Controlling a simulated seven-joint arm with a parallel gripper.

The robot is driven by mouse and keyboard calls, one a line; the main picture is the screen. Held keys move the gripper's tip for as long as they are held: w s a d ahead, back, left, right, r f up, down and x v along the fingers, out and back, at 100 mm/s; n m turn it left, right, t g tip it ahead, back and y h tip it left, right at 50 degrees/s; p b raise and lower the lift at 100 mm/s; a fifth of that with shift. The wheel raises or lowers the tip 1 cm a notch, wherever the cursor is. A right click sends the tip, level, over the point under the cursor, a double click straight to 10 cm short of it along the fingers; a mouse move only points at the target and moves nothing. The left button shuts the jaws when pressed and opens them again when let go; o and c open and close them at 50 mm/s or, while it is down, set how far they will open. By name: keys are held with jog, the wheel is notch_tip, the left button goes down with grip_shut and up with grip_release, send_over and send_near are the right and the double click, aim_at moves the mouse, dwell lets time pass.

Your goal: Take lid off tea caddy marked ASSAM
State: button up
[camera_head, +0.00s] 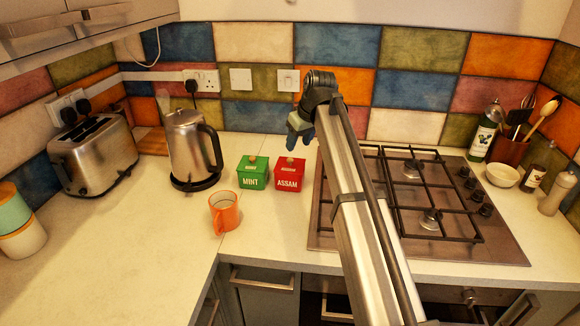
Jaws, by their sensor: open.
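The red tea caddy marked ASSAM (289,178) stands upright on the counter, left of the hob. Its red lid (290,163) with a small pale knob is on it. A green caddy marked MINT (252,176) stands just to its left. My gripper (300,138) hangs from the end of my arm, above and a little behind the ASSAM caddy in the picture, apart from its lid. It is open and looks empty; its fingers are small and partly dark against the tiles.
An orange mug (224,212) stands in front of the MINT caddy. A steel kettle (187,150) is to the left, with a toaster (94,155) beyond. The gas hob (490,240) lies right of the ASSAM caddy.

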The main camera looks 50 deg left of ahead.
aim_at(290, 159)
jog(key=shift+x, duration=1.25)
jog(key=shift+s+x, duration=0.15)
jog(key=shift+x, duration=1.15)
jog(key=shift+s+x, duration=0.15)
jog(key=shift+x, duration=1.1)
jog(key=shift+a, duration=0.15)
grip_shut()
